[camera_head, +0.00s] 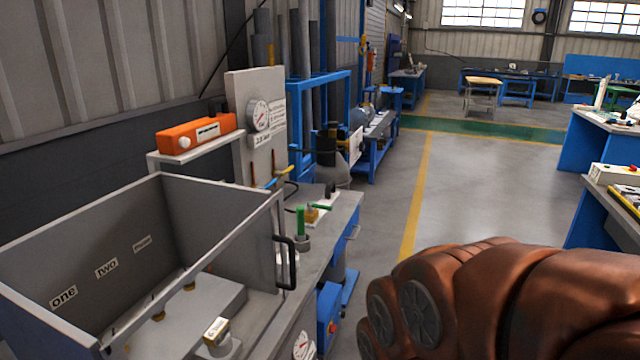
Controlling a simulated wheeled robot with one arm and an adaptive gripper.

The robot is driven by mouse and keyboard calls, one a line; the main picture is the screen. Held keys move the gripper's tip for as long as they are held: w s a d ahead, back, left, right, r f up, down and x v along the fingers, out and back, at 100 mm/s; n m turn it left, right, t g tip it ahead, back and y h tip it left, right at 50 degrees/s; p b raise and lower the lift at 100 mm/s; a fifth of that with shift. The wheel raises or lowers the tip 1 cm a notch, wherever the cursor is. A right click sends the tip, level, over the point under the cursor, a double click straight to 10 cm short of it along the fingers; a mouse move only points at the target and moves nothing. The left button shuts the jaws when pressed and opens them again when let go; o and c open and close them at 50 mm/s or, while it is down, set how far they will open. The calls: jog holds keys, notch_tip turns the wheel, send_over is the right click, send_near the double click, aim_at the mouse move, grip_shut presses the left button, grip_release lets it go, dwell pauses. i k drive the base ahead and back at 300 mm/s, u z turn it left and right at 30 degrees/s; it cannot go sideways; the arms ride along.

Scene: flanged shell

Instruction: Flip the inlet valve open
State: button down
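Several small valve-like parts stand around the grey bench beyond the open-topped grey box. A green upright handle (300,222) stands on a round grey base near the box's far right corner. A brass-coloured fitting with a green lever (314,214) sits just behind it. I cannot tell which of these is the inlet valve, or read its position. My copper-brown arm fills the lower right; my gripper is out of view.
The grey box (220,240) has labels "one" and "two" and a black handle (285,262) on its right side. A panel with a dial gauge (259,115) and an orange device (195,134) on a shelf stand behind. Open floor lies to the right.

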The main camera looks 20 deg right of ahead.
aim_at(274, 181)
jog(key=z, duration=1.4)
jog(key=i, duration=1.85)
jog(key=u, duration=2.85)
